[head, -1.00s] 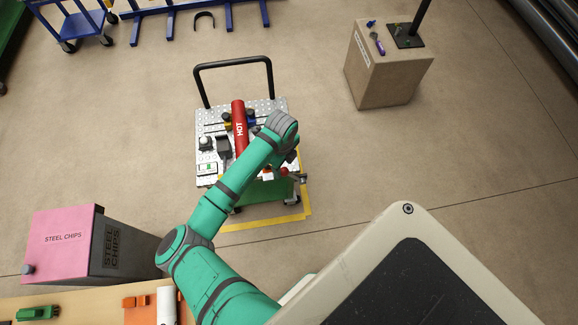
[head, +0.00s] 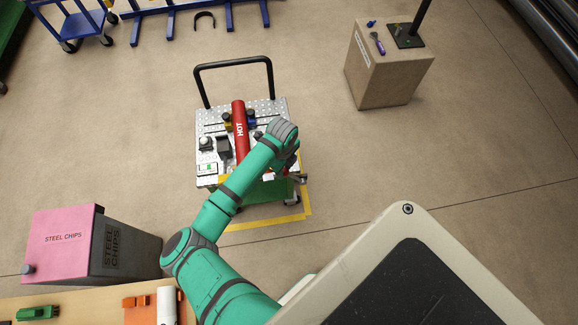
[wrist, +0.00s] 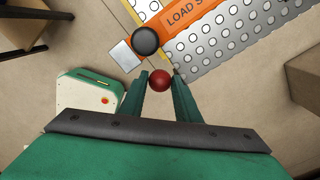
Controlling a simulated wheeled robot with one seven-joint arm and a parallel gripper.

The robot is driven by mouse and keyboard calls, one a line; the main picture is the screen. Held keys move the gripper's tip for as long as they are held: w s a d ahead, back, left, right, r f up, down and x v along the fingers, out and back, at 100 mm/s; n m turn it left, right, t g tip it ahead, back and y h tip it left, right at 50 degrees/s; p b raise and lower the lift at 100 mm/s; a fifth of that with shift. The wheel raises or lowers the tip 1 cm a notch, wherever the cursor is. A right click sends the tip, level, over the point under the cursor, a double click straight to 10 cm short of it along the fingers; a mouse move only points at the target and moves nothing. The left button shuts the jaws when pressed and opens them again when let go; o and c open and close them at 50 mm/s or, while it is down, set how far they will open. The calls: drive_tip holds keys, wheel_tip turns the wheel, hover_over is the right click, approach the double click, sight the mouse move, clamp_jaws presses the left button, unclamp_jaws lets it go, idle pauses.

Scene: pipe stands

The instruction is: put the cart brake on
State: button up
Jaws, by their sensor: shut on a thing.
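The cart (head: 270,108) stands on the floor in the middle of the head view, with a silver tread-plate deck and a black push handle (head: 232,64). In the wrist view, a red ball knob (wrist: 160,82) sits at the cart's near side, by the orange label strip (wrist: 186,14). My gripper (wrist: 162,74) is shut on this knob, with one green finger on each side. The stem under the knob is hidden, so its lever position cannot be told. In the head view my arm covers most of the grip area.
A cardboard box (head: 385,75) stands at upper right, a STEEL CHIPS bin (head: 65,236) at lower left. Floor between is clear.

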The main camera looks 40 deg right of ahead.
drive_tip(key=shift+s+d+r, duration=0.1)
drive_tip(key=shift+s+d, duration=0.05)
drive_tip(key=shift+d, duration=0.05)
drive_tip(key=o, duration=0.7)
drive_tip(key=shift+c, duration=0.2)
drive_tip(key=shift+r, duration=0.1)
drive_tip(key=shift+r, duration=3.45)
